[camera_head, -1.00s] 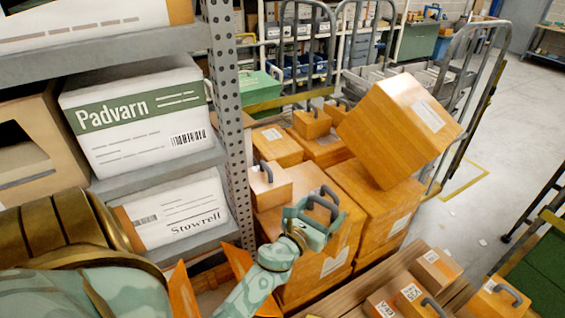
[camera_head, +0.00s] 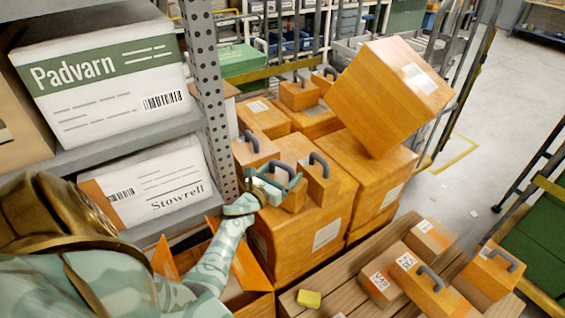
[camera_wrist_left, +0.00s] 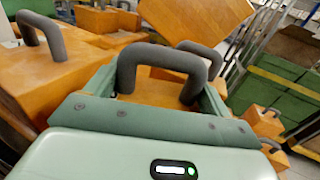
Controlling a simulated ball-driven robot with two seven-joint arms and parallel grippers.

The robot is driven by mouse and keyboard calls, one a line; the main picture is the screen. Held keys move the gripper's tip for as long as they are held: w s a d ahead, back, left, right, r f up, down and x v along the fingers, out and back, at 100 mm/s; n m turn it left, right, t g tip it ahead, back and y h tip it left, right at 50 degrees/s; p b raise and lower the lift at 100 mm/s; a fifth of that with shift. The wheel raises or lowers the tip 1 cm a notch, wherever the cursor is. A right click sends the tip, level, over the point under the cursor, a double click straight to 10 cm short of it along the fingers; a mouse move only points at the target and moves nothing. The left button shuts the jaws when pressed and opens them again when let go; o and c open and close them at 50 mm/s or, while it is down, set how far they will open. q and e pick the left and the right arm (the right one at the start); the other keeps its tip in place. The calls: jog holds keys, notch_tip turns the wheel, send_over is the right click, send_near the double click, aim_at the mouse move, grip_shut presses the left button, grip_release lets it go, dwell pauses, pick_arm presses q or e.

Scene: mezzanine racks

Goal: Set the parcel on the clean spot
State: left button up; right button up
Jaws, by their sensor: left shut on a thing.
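My left gripper (camera_head: 277,180) is shut on the dark grey handle of an orange-brown parcel (camera_head: 296,199), in front of the stacked boxes. In the left wrist view the handle (camera_wrist_left: 165,58) arches up between the green jaws, with the parcel's orange top (camera_wrist_left: 155,90) under it. The jaws and neighbouring boxes hide much of the parcel, and I cannot tell whether it touches the box below. A wooden slatted surface (camera_head: 345,288) lies at the front, partly bare, with a yellow sponge-like block (camera_head: 308,299) on it. No clean spot is clearly marked. My right gripper is not in view.
Several small parcels (camera_head: 425,292) crowd the right of the slatted surface. Large boxes (camera_head: 312,235) stand behind it, with a tilted box (camera_head: 388,95) on top. A rack post (camera_head: 207,95) and an open carton (camera_head: 240,280) are at the left.

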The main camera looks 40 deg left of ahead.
pick_arm(q)
jog(key=shift+w+f, duration=0.1)
jog(key=shift+f, duration=0.45)
